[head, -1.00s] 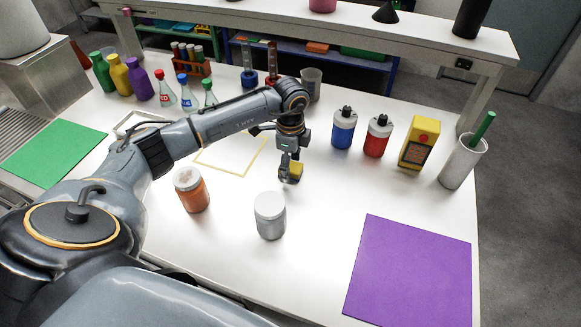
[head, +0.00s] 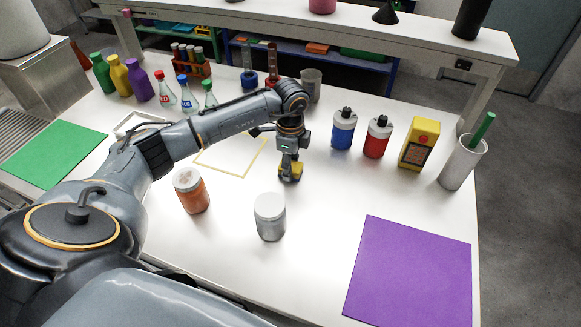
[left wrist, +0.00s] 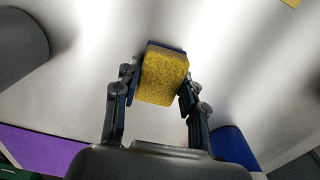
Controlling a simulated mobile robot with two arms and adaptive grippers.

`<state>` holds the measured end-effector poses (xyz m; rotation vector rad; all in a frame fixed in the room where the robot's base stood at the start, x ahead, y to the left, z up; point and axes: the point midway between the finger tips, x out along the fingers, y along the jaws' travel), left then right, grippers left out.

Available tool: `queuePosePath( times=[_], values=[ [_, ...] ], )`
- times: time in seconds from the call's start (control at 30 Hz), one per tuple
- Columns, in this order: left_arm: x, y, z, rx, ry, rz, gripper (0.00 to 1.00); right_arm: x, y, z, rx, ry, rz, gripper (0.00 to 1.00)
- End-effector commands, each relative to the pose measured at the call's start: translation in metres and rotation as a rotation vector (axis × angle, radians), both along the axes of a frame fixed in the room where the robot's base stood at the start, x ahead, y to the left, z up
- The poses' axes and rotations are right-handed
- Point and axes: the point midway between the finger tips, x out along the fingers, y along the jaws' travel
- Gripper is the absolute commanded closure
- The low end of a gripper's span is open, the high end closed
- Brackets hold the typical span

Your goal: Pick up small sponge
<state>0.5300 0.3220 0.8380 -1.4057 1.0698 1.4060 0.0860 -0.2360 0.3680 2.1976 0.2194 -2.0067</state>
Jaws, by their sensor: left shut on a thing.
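The small sponge (head: 291,178) is yellow with a darker layer along one side. In the head view it sits low over the white table, partly hidden by my left gripper (head: 290,166). The left wrist view shows the sponge (left wrist: 163,76) between the two fingers of my left gripper (left wrist: 160,88), which touch it from both sides. My left gripper is shut on it, pointing down. I cannot tell whether the sponge still touches the table. My right gripper is not in view.
An orange-filled jar (head: 191,192) and a grey jar (head: 270,216) stand in front. Blue (head: 342,131) and red (head: 377,138) bottles, a yellow device (head: 418,145) and a white cup (head: 461,164) stand to the right. A purple mat (head: 412,272) lies front right. The table between is clear.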

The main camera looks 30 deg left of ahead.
Motion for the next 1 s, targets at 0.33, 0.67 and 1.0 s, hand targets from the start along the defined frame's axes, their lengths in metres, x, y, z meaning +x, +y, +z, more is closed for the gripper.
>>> queuePosePath(
  times=[0.33,0.67,1.0],
  values=[
    [-0.016,0.022,0.055,0.005,-0.006,0.002,0.75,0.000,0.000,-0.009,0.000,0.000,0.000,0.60],
    [-0.066,0.080,0.105,0.006,-0.002,0.003,0.75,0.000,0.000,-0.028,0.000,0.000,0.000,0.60],
    [-0.090,0.106,0.123,0.001,-0.001,0.000,0.75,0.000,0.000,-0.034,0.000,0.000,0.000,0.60]
  ],
)
